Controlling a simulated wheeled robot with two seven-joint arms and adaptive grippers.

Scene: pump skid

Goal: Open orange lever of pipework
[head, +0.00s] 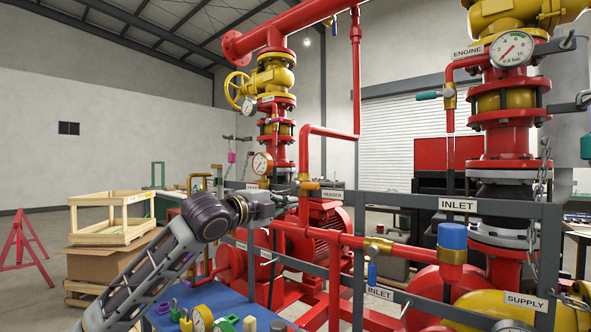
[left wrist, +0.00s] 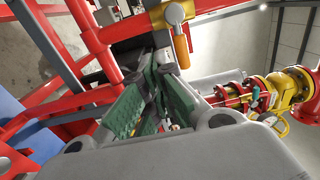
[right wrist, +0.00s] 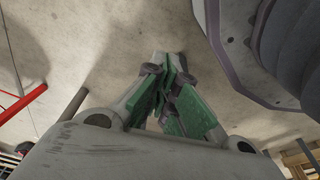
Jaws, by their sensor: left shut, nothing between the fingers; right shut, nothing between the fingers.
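The orange lever (head: 309,185) is on a small valve on the red pipework, near the middle of the head view. In the left wrist view the orange lever (left wrist: 182,48) hangs from a pale round valve fitting, just past my fingertips. My left gripper (head: 292,198) is shut and empty, close beside the lever; I cannot tell whether they touch. Its green-padded fingers (left wrist: 160,75) show in the left wrist view. My right gripper (right wrist: 170,68) is shut and empty in the right wrist view, over bare concrete floor, away from the pipework.
A grey frame rail with an INLET label (head: 458,205) crosses in front of the pipes. A blue-capped fitting (head: 452,236) stands at right. A blue table (head: 225,300) with small parts lies below my left arm. A wooden crate (head: 112,238) stands at left.

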